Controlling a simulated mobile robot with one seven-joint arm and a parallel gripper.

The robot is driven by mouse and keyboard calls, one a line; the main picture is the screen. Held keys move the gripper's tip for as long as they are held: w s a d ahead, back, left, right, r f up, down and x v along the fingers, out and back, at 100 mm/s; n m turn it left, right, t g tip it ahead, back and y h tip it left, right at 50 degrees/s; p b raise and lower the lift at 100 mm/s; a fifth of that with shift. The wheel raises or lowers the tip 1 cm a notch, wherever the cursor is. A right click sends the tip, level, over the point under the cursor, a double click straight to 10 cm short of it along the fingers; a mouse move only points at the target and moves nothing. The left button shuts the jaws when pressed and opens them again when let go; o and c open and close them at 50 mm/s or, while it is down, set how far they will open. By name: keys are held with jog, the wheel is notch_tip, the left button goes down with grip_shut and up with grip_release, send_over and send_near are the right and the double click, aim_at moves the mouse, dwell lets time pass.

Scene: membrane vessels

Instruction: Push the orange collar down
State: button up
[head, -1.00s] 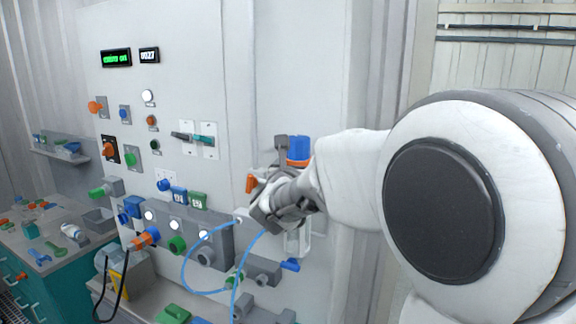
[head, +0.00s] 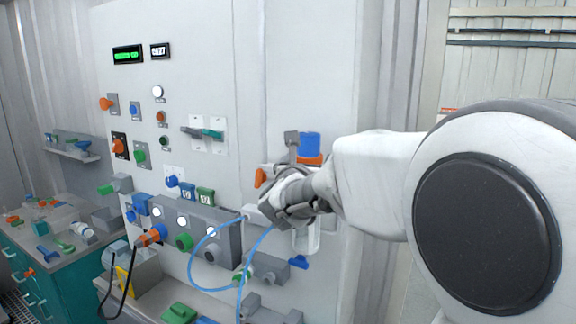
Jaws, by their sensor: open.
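The orange collar (head: 310,160) sits just under a blue cylinder (head: 309,142) on the right part of the grey panel, above my gripper. My arm hides part of the fitting below it. My gripper (head: 280,212) is open, in front of the panel, below and slightly left of the collar. Its fingers are dark and overlap in this view, so I cannot tell whether they touch anything. No contact with the collar shows.
A small orange part (head: 260,177) sits left of the gripper. A blue hose (head: 192,262) loops below the gripper. The manifold with green and blue knobs (head: 183,241) lies to the left. A workbench (head: 50,245) stands at the far left.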

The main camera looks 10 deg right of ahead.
jog(key=b+v, duration=0.3)
jog(key=v, duration=1.4)
jog(key=shift+s, duration=0.15)
jog(key=s+a+f+n+g+y, duration=0.1)
jog(key=s+a+f+n+y, duration=0.3)
jog(key=n, duration=0.8)
jog(key=a+f+n+g+y, duration=0.15)
jog(key=n+y, duration=0.45)
jog(key=n, duration=0.7)
jog(key=s+d+f+n+g+h, duration=0.1)
jog(key=s+d+f+n+g, duration=0.3)
jog(key=s+d+f+n, duration=0.1)
jog(key=s+d+f+n+g+h, duration=0.2)
jog(key=s+d+f+n+g, duration=0.2)
jog(key=s+d+f+n, duration=0.2)
jog(key=s+f+n, duration=0.2)
jog(key=s+n, duration=0.2)
jog(key=shift+s+d+f+g+h, duration=0.15)
jog(key=shift+s+d+g+h, duration=0.05)
jog(key=shift+s+g+h, duration=0.15)
